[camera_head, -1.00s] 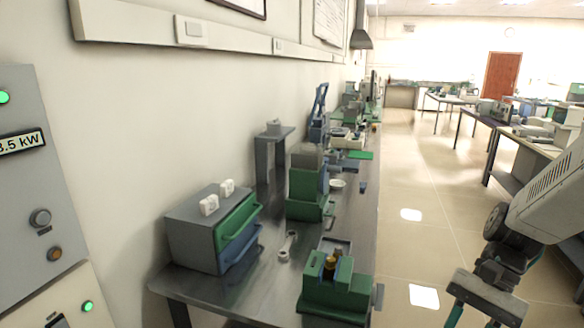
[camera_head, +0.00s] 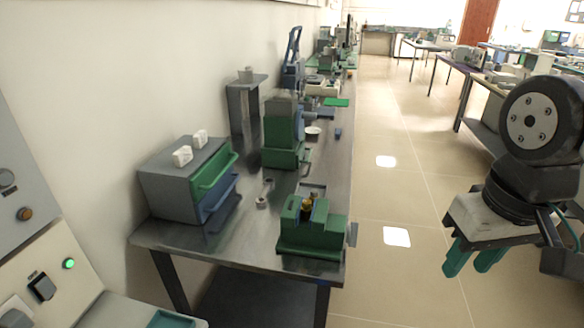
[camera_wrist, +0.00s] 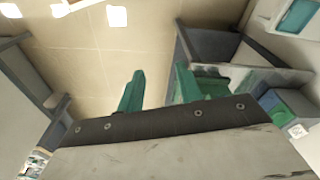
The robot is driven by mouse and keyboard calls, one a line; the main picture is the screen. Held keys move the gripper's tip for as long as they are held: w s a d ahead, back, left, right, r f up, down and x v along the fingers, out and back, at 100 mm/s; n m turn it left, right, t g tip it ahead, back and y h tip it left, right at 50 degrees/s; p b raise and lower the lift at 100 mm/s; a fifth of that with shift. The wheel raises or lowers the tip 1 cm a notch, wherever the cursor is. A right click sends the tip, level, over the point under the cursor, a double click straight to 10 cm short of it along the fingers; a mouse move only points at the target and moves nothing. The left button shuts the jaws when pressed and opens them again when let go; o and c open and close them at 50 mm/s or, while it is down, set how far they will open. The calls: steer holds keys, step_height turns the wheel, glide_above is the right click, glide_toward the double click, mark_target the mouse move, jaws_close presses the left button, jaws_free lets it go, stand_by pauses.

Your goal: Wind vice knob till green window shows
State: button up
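A green vice (camera_head: 312,236) stands at the front right corner of the metal bench, with a brass-coloured piece between its upright jaws. A small grey part (camera_head: 352,234) sticks out on its right side; it may be the knob, but it is too small to be sure. I cannot make out a window on the vice. My gripper (camera_head: 472,266) hangs over the floor to the right of the bench, well apart from the vice, with its teal fingers down. The wrist view shows the two fingers (camera_wrist: 157,88) apart with nothing between them.
The bench (camera_head: 240,254) carries a grey cabinet with green and blue drawers (camera_head: 185,180), a spanner (camera_head: 264,194) and a green machine (camera_head: 283,145) behind the vice. A wall lies left. The tiled floor (camera_head: 390,285) between bench and gripper is clear.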

stand_by(0.4)
steer(key=o, duration=0.6)
steer(key=shift+c, duration=0.2)
steer(key=o, duration=0.5)
steer(key=shift+d+f, duration=0.25)
steer(key=f+g, duration=0.1)
steer(key=w+d+f+m+g, duration=0.1)
steer(key=w+f, duration=0.1)
steer(key=shift+w+d+f+m+g+y, duration=0.25)
steer(key=shift+f+m+g+y, duration=0.05)
steer(key=shift+f+m+g, duration=0.1)
steer(key=m+t+y, duration=0.7)
steer(key=m+y, duration=0.3)
steer(key=y, duration=0.7)
glide_toward(352, 234)
steer(key=x, duration=0.7)
steer(key=shift+w+a, duration=0.1)
steer(key=shift+a, duration=0.15)
